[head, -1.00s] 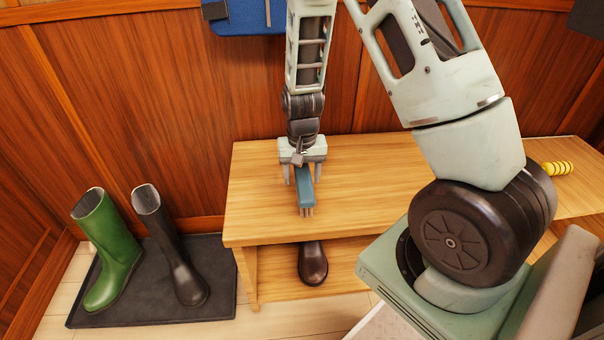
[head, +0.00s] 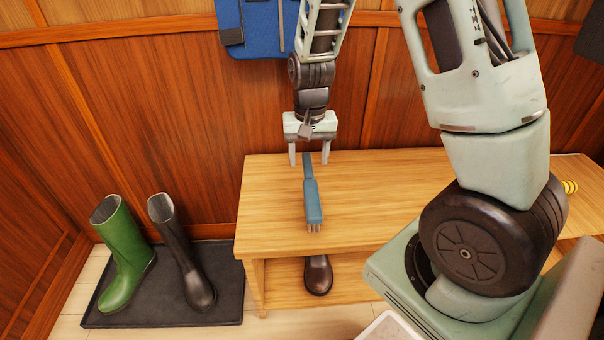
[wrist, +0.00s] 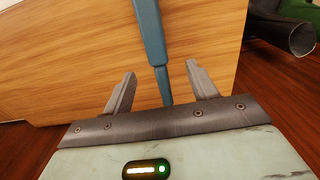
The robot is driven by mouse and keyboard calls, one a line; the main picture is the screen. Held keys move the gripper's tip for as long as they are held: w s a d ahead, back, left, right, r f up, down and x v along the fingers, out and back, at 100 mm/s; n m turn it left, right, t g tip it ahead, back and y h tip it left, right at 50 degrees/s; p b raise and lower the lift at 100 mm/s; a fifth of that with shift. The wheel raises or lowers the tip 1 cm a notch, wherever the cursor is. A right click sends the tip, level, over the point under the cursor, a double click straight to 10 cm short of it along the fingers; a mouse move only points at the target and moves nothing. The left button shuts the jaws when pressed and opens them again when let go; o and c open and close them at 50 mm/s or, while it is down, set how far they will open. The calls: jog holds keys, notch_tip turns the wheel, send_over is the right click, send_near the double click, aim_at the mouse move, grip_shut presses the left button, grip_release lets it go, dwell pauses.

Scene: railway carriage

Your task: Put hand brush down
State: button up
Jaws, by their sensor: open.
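The hand brush (head: 313,203) is blue-grey with pale bristles at its near end. It lies on the wooden bench (head: 270,190), its handle pointing to the back wall. My gripper (head: 309,163) is open above the handle end, with a finger on each side and the jaws apart from the handle. In the wrist view the brush handle (wrist: 152,45) runs down between the open fingers (wrist: 160,85) and touches neither. The bristles are out of the wrist view.
A dark shoe (head: 318,275) stands on the shelf under the bench. Green (head: 122,255) and dark (head: 182,255) boots stand on a black tray (head: 225,290) at left. A yellow ribbed object (head: 570,186) lies at the bench's right. The bench top is mostly clear.

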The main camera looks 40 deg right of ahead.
jog(key=s+a+r+n+y, duration=0.1)
jog(key=s+a+r+n, duration=0.2)
jog(key=a, duration=0.5)
jog(key=s+a+r+n, duration=0.3)
jog(key=s+a+r, duration=0.1)
jog(key=a, duration=0.4)
jog(key=s+a+r+n, duration=0.2)
jog(key=s+a+n, duration=0.2)
jog(key=s, duration=0.3)
jog(key=s+a+r+n, duration=0.2)
jog(key=s+a+n, duration=0.2)
jog(key=s, duration=0.3)
jog(key=shift+r, duration=0.1)
notch_tip(320, 180, up, 26)
jog(key=p, duration=2.5)
jog(key=shift+f+p, duration=0.2)
jog(key=shift+p, duration=0.2)
jog(key=shift+o, duration=0.4)
